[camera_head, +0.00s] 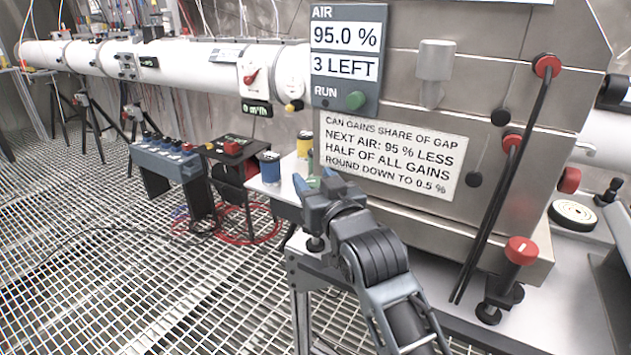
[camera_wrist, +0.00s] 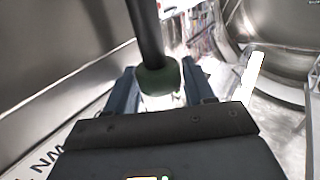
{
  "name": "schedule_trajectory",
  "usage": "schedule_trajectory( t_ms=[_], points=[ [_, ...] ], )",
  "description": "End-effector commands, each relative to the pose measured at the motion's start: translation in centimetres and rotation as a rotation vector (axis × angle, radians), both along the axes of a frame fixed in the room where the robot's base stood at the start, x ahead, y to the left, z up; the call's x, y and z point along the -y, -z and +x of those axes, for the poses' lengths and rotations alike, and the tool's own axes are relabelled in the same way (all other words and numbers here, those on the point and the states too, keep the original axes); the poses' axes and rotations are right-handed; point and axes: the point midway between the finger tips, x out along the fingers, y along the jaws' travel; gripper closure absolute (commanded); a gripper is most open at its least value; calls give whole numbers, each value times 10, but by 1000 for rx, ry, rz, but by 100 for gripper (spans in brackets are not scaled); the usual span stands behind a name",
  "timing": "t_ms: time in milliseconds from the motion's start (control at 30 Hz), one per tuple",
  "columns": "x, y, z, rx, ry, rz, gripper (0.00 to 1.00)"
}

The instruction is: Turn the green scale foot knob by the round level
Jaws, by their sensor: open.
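In the wrist view a green knob (camera_wrist: 158,79) sits at the lower end of a dark rod (camera_wrist: 145,30). My gripper (camera_wrist: 160,72) has its blue fingers apart, one on each side of the knob. I cannot tell whether either finger touches it. In the head view my gripper (camera_head: 316,184) is beside the lower left corner of the steel cabinet, and a small green part (camera_head: 312,164) shows just behind the fingers. I cannot make out for sure which thing is the round level.
The steel cabinet (camera_head: 500,120) with its labels stands close on the right of my arm. Two long dark rods with red ends (camera_head: 547,66) lean on its front. A red-topped foot (camera_head: 521,250) and a round white disc (camera_head: 573,214) are at right. Blue (camera_head: 270,167) and yellow (camera_head: 305,146) cans stand near my gripper.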

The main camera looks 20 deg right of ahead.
Motion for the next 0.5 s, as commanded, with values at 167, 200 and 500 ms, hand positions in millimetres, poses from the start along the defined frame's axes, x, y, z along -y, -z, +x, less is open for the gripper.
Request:
schedule_trajectory(
  t_ms=[167,200,500],
  points=[
    [0,0,0,0,0,0,57],
    [0,0,0,0,0,0,61],
    [0,0,0,0,-2,0,82]
  ],
)
